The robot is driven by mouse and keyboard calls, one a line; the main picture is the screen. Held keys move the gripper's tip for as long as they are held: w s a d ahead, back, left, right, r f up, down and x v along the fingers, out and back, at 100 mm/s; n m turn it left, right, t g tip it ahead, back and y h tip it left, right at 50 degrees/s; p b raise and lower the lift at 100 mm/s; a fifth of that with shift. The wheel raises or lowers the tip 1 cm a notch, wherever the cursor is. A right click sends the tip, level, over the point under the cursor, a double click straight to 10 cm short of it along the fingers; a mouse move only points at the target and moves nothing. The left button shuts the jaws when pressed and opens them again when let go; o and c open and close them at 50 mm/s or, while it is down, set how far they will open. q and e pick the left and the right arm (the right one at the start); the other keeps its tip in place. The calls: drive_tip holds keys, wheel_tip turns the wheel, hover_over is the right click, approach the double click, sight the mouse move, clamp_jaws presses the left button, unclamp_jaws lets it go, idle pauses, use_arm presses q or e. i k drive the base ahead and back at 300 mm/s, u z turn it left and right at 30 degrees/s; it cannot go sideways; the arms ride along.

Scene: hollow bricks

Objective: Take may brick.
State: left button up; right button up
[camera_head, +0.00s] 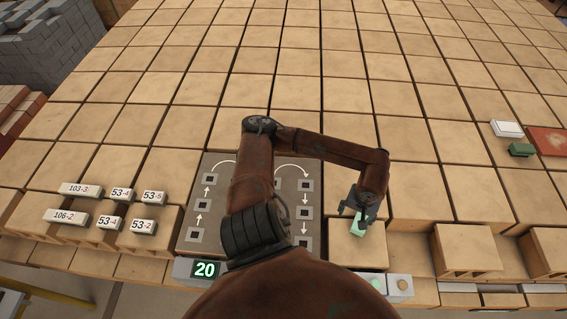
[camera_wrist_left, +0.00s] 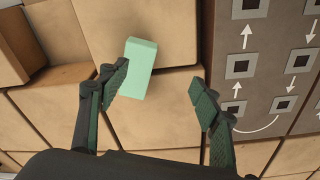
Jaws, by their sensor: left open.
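A light green brick (camera_head: 357,226) lies on a wooden block right of the grey panel in the head view. It also shows in the wrist view (camera_wrist_left: 140,65), upper left of centre. My left gripper (camera_head: 359,212) is over the brick and partly covers it in the head view. In the wrist view the left gripper (camera_wrist_left: 158,92) is open and empty. The brick is close to its left finger, with a wide gap to its right finger; I cannot tell whether that left finger touches it. My right gripper is not in view.
The grey panel (camera_head: 211,222) with arrows and square sockets is beside the brick. Several numbered pale blocks (camera_head: 80,190) stand at left. A dark green brick (camera_head: 521,150), a white block (camera_head: 507,129) and a red plate (camera_head: 550,141) are at right. The wooden blocks behind are bare.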

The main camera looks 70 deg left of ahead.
sight(110, 223)
drive_tip(key=u, duration=0.05)
drive_tip(key=k, duration=1.15)
